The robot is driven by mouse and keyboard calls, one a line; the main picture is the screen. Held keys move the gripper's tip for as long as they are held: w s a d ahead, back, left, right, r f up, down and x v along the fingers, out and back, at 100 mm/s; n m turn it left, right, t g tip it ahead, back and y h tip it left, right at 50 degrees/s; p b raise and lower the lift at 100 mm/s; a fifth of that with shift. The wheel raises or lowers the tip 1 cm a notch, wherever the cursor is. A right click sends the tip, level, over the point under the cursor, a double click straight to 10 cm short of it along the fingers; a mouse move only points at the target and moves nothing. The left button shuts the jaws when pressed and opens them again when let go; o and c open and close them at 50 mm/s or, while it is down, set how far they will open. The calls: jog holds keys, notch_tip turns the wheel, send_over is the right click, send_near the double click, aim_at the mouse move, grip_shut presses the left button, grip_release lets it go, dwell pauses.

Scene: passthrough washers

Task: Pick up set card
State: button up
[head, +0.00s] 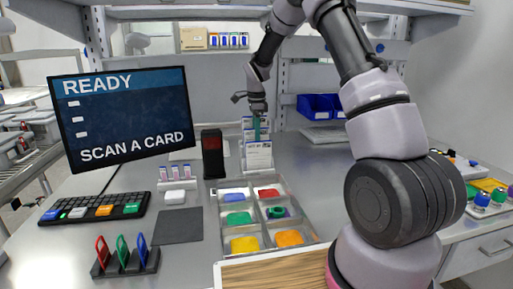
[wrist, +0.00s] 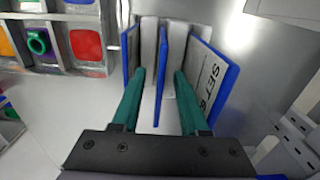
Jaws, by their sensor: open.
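My gripper (head: 257,128) points down over the card rack beyond the bin tray in the head view. In the wrist view its two green fingers (wrist: 159,85) are open, one on each side of a thin blue-edged card (wrist: 160,75) standing on edge. I cannot tell whether either finger touches it. Another blue-edged card (wrist: 127,55) stands to the left. A tilted blue-edged card (wrist: 212,80) to the right shows large lettering that begins with "SET". In the head view a white labelled card (head: 258,155) faces forward at the front of the rack.
A tray of coloured parts (head: 282,213) lies in front of the rack. A dark reader post (head: 212,153) stands left of it. The monitor (head: 125,115) reads "READY" and "SCAN A CARD". A keyboard (head: 90,210) and blue bins (head: 318,106) are nearby.

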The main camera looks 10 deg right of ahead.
jog(key=shift+f, duration=0.8)
grip_shut()
jog(key=shift+r, duration=0.1)
